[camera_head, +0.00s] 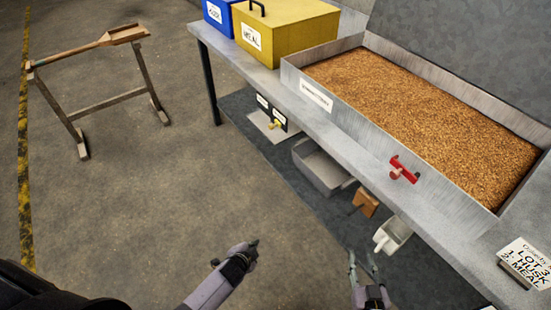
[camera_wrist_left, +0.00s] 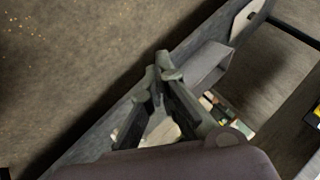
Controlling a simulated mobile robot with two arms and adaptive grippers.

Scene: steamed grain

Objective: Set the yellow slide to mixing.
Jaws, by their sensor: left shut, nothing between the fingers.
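The yellow slide (camera_head: 274,124) is a small yellow knob low on a black panel (camera_head: 264,101) with two white labels, under the bench. The label text is too small to read, so I cannot tell its setting. My left gripper (camera_head: 254,245) is shut and empty, in front of the bench and well apart from the slide. Its closed fingertips also show in the left wrist view (camera_wrist_left: 163,66). My right gripper (camera_head: 361,256) is open and empty, to the right of the left one, below the bench edge.
A grey bin (camera_head: 318,168), a brown block (camera_head: 366,202) and a white scoop (camera_head: 393,234) are near my right gripper. The bench holds a grain trough (camera_head: 300,92) with a red handle (camera_head: 404,169), and a yellow meal box (camera_head: 285,30). Open floor lies left, before a wooden stand (camera_head: 108,94).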

